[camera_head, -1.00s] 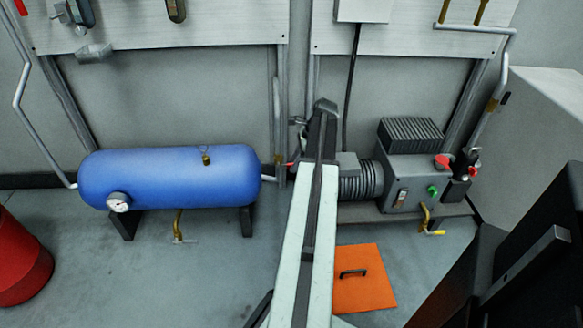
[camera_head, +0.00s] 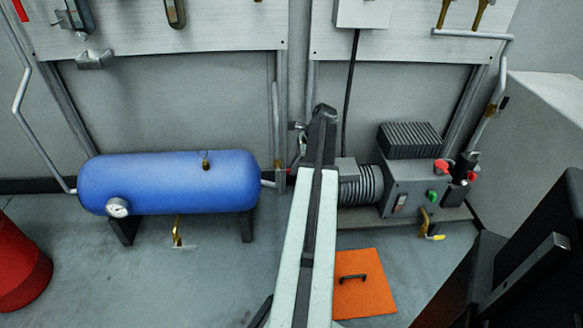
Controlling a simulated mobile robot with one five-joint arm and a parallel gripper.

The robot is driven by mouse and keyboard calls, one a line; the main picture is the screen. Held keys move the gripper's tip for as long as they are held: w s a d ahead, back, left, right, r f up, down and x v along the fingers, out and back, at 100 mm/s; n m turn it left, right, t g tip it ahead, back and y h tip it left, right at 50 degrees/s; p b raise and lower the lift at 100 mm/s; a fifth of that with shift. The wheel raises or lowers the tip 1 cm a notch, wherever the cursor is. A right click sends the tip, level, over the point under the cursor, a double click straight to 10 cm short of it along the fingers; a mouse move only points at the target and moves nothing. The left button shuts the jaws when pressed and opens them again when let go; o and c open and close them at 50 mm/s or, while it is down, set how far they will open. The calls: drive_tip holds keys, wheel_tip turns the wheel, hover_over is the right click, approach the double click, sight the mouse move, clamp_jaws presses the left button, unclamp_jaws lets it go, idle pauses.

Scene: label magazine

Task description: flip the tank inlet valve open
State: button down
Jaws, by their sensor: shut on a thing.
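The blue tank (camera_head: 170,182) lies on dark feet at the left, with a round gauge on its lower left. A pipe leaves its right end and meets the brass tank inlet valve (camera_head: 278,167) beside an upright pipe. The handle's exact angle is too small and covered to tell.
A compressor (camera_head: 410,183) with red and green parts stands right of my arm. A brass drain valve (camera_head: 177,234) hangs under the tank. An orange floor plate (camera_head: 368,290) lies at front. A red bin (camera_head: 22,265) stands at left. The floor before the tank is clear.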

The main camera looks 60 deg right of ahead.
idle(0.8)
drive_tip(key=shift+w+a+r+g+h+p, duration=0.15)
drive_tip(key=shift+r+g+p, duration=0.15)
drive_tip(key=shift+p, duration=0.15)
drive_tip(key=shift+w+a+r+g+h+p, duration=0.15)
drive_tip(key=shift+r+g+p, duration=0.1)
drive_tip(key=shift+p, duration=0.2)
drive_tip(key=shift+s+d+f, duration=0.1)
drive_tip(key=shift+d+f, duration=0.05)
drive_tip(key=shift+f, duration=0.1)
drive_tip(key=c, duration=1.5)
unclamp_jaws()
drive_tip(key=shift+c, duration=0.2)
drive_tip(key=shift+r, duration=0.1)
drive_tip(key=p+v, duration=0.7)
